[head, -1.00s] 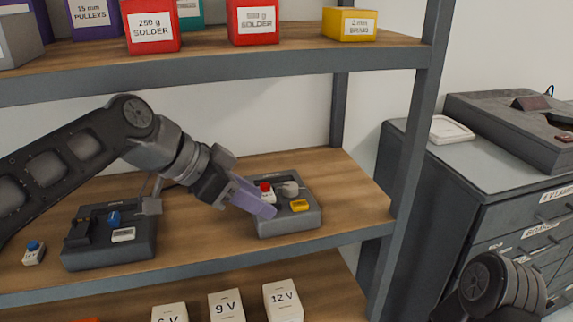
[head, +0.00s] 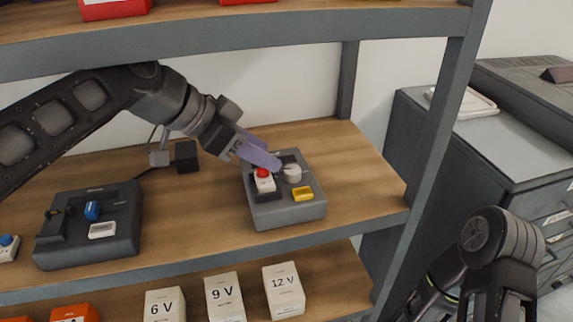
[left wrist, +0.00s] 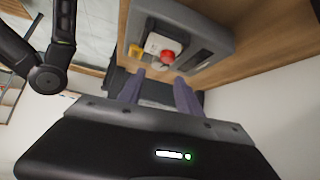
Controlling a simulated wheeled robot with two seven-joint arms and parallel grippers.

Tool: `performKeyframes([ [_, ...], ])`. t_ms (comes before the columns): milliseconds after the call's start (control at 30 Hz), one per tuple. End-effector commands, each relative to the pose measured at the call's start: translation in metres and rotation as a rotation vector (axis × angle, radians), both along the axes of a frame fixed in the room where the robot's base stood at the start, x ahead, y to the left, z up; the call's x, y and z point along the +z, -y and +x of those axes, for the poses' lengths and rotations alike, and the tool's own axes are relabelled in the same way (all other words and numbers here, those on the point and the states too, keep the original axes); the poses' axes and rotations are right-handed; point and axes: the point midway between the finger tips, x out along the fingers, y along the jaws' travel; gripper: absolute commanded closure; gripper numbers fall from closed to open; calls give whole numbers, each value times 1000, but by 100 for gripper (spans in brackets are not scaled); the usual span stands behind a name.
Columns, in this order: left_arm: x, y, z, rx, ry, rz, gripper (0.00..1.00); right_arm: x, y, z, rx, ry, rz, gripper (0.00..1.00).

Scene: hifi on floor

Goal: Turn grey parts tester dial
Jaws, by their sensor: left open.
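The grey parts tester (head: 285,212) is a grey box on the middle shelf. It carries a pale grey round dial (head: 292,172), a white block with a red button (head: 263,175) and a yellow part (head: 303,194). My left gripper (head: 272,160) has purple fingers and is open, at the tester's back edge beside the dial. I cannot tell whether a finger touches the dial.
A second dark tester (head: 115,248) with a blue switch stands to the left on the same shelf. Labelled boxes such as the 12 V box (head: 284,290) stand on the shelf below. A shelf post (head: 440,130) and a drawer cabinet (head: 480,150) are at right.

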Motion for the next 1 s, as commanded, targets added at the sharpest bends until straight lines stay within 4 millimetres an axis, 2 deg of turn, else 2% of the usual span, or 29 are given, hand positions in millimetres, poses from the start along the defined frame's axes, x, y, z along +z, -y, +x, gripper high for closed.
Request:
performKeyframes([
  [433, -45, 38, 21, -1, -2, 1, 59, -2, 0, 0, 0, 1, 0, 64],
  [833, -51, 44, 25, 1, 1, -1, 59, -2, 0, 0, 0, 0, 0, 64],
  [1000, -51, 44, 25, 1, 1, -1, 73, -2, 0, 0, 0, 0, 0, 64],
])
